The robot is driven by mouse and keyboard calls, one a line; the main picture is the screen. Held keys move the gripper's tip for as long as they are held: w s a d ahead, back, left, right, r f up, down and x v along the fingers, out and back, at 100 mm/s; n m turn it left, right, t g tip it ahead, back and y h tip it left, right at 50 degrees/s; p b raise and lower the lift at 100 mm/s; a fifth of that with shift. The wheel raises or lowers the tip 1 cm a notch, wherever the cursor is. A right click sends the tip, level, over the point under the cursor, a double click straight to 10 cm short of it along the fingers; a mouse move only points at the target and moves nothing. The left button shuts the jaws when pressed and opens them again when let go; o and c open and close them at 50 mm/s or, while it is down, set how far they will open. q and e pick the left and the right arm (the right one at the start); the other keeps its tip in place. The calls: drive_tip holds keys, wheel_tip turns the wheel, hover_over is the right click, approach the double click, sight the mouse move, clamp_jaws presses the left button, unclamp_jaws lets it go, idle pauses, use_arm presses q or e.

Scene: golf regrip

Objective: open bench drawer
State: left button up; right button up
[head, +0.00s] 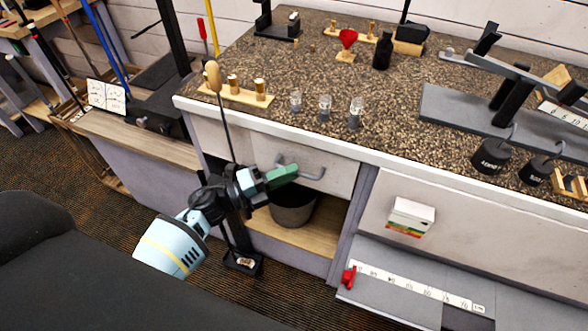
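The bench drawer (338,172) is a pale panel under the speckled bench top, and its front looks flush with the bench. Its grey bar handle (313,177) shows on the front, with the left part close to my fingers. My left gripper (284,173) has green fingertips at the left end of the handle. The fingers overlap each other in this view, so I cannot tell whether they are open or shut, or touch the handle. My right gripper is out of view.
A dark bucket (293,210) stands on the wooden shelf (318,238) below the drawer. A thin upright rod (224,125) with a cork-coloured top stands left of the drawer. Small glasses (325,107) stand near the bench edge. A white box (410,217) sits at right.

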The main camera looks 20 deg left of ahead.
use_arm(q)
drive_tip(key=shift+x, duration=1.05)
clamp_jaws()
